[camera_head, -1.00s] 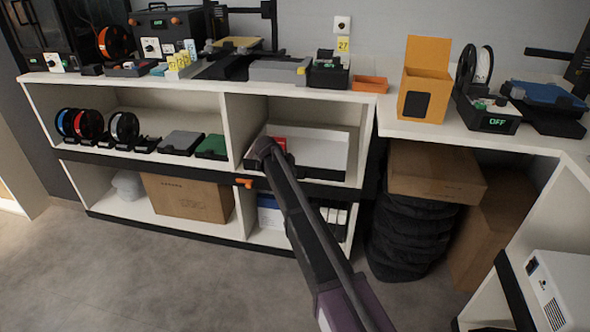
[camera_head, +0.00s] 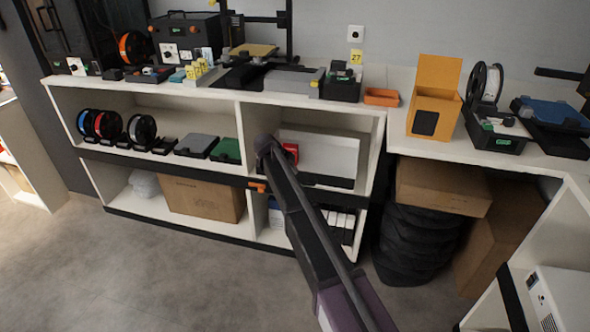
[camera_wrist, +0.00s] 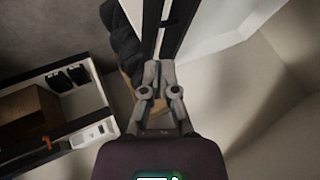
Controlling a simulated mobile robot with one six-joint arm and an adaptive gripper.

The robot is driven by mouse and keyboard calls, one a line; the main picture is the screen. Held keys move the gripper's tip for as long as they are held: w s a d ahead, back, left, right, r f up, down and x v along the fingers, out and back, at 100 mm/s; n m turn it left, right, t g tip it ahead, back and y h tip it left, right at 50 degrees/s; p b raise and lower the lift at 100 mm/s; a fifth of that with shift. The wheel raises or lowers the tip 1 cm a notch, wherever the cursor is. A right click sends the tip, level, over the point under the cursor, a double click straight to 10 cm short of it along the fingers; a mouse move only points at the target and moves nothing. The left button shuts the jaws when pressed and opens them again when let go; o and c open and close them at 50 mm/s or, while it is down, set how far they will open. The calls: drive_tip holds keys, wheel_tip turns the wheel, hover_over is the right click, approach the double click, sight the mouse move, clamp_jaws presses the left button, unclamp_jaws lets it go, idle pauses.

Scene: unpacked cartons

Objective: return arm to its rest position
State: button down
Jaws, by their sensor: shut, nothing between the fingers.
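My gripper (camera_wrist: 158,68) shows in the wrist view with its two grey fingers close together. It is shut and holds nothing. A pale panel with dark edging lies beyond the fingertips; I cannot tell whether they touch it. In the head view my dark arm rises from the bottom right and ends visually in front of the white shelf unit (camera_head: 165,92), by its right upper compartment. I cannot make out the gripper's fingers there. A red item (camera_head: 291,151) and a white bin (camera_head: 330,158) are partly behind the arm.
The shelf top holds several devices and an orange open box (camera_head: 435,97). Filament spools (camera_head: 142,130) stand on the upper shelf. A cardboard carton (camera_head: 203,199) lies below. Another carton (camera_head: 440,185) rests on a dark stack (camera_head: 417,240) at right. Grey floor (camera_head: 160,285) is clear at front left.

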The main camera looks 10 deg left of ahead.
idle(0.3)
drive_tip(key=s+d+f+n+g, duration=0.15)
drive_tip(key=s+d, duration=0.25)
drive_tip(key=d, duration=0.4)
drive_tip(key=s+d+n+g+y, duration=0.1)
drive_tip(key=s+d+n, duration=0.25)
drive_tip(key=d, duration=0.45)
drive_tip(key=s+d+f+n+g, duration=0.15)
drive_tip(key=s+d, duration=0.25)
drive_tip(key=d, duration=0.5)
drive_tip(key=s+d+n+g+y, duration=0.1)
drive_tip(key=s+d+n+y, duration=0.1)
drive_tip(key=s+d+n, duration=0.5)
drive_tip(key=s+d+n+g+y, duration=0.1)
drive_tip(key=s+d+n+y, duration=0.15)
drive_tip(key=s+d, duration=0.85)
wheel_tip(320, 180, up, 28)
drive_tip(key=s+a+p, duration=0.2)
drive_tip(key=p, duration=2.6)
drive_tip(key=shift+s+a+n+h, duration=0.15)
drive_tip(key=shift+a+n+h, duration=0.2)
drive_tip(key=shift+n+h, duration=0.1)
drive_tip(key=shift+f, duration=0.1)
